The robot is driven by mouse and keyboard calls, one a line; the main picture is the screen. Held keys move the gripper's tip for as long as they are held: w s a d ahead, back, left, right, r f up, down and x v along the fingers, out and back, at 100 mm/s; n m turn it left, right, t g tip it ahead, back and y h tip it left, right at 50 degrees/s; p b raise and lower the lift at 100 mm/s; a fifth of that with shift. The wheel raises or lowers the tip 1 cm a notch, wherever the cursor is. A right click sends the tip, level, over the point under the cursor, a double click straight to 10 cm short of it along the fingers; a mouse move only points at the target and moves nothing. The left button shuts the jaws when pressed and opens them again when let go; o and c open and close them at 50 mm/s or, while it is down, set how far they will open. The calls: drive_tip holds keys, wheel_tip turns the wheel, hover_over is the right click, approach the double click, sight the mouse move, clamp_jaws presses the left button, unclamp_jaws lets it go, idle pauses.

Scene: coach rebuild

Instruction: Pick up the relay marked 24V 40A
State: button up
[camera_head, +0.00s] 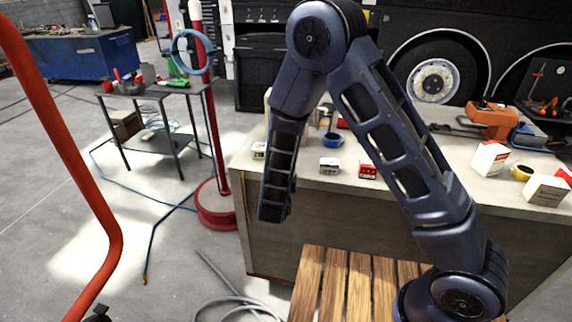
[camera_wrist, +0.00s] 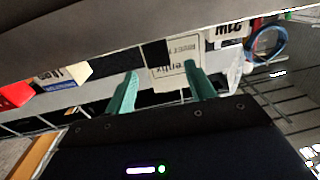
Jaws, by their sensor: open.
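No marking 24V 40A is legible in either view, so I cannot tell which small block is the relay. In the head view, a white block with a dark blue side (camera_head: 330,166) and a red block with a white label (camera_head: 368,170) stand on the bench front. A small pale block (camera_head: 259,150) sits at its left end. In the wrist view, my gripper (camera_wrist: 160,68) is open, its two teal fingers apart. A pale box with printed letters (camera_wrist: 176,62) shows beyond and between the fingertips; contact cannot be told. In the head view my fingers are not visible.
The grey bench (camera_head: 430,205) also carries a blue tape roll (camera_head: 333,139), a yellow roll (camera_head: 521,172), white boxes (camera_head: 546,190) and an orange tool (camera_head: 490,120). A wooden slatted surface (camera_head: 335,285) stands before it. A red stand (camera_head: 217,205) is left of the bench.

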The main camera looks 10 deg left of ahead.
drive_tip(key=w, duration=0.4)
drive_tip(key=shift+w+a, duration=0.15)
drive_tip(key=shift+w, duration=0.1)
drive_tip(key=shift+c, duration=0.2)
drive_tip(key=c, duration=1)
drive_tip(key=shift+r, duration=0.15)
